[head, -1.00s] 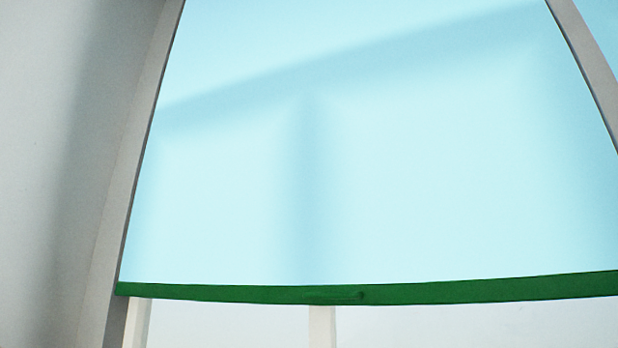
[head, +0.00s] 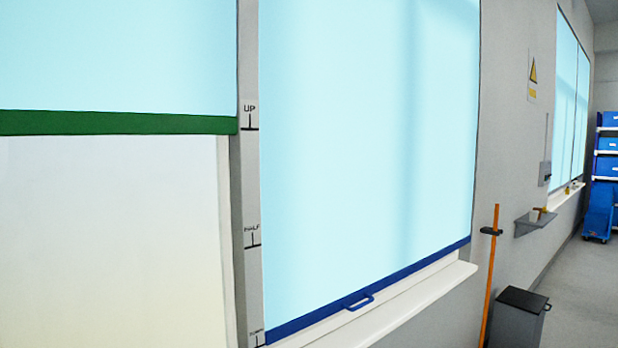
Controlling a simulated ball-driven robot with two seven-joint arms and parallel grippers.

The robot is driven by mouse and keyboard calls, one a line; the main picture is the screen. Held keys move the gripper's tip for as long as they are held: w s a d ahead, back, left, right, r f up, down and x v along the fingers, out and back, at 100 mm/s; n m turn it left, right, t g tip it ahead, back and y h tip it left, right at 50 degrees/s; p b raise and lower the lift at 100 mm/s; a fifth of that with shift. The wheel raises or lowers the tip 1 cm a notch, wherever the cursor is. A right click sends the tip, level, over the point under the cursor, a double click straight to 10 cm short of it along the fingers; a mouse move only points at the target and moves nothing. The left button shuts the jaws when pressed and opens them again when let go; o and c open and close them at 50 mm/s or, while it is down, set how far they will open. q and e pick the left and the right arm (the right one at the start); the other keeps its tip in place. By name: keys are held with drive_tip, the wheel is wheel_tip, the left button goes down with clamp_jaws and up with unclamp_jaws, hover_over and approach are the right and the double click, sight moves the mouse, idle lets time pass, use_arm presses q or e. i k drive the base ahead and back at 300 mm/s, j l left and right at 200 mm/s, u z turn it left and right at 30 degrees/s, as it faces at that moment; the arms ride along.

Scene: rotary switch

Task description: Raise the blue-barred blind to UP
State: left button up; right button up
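The blue-barred blind (head: 350,140) is a pale blue sheet over the window right of the scale post. Its blue bottom bar (head: 410,273) hangs low, level with the DOWN mark at its left end, just above the white sill. A small blue handle (head: 359,302) sticks out from the bar. The post (head: 250,190) carries the marks UP, HALF and DOWN from top to bottom. Neither gripper is in the head view.
A green-barred blind (head: 100,122) hangs at the left near the UP mark. An orange pole (head: 490,280), a dark bin (head: 516,316) and a grey wall shelf (head: 535,222) are at the right. Blue crates (head: 607,165) stand farther back. Floor shows at the far right.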

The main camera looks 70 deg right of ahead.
sight(350, 210)
drive_tip(key=z, duration=2.95)
drive_tip(key=i+l, duration=0.1)
drive_tip(key=l, duration=0.3)
drive_tip(key=i+l, duration=0.1)
drive_tip(key=l, duration=0.3)
drive_tip(key=i+l, duration=0.15)
drive_tip(key=l, duration=0.3)
drive_tip(key=i+l+u, duration=0.1)
drive_tip(key=l, duration=0.3)
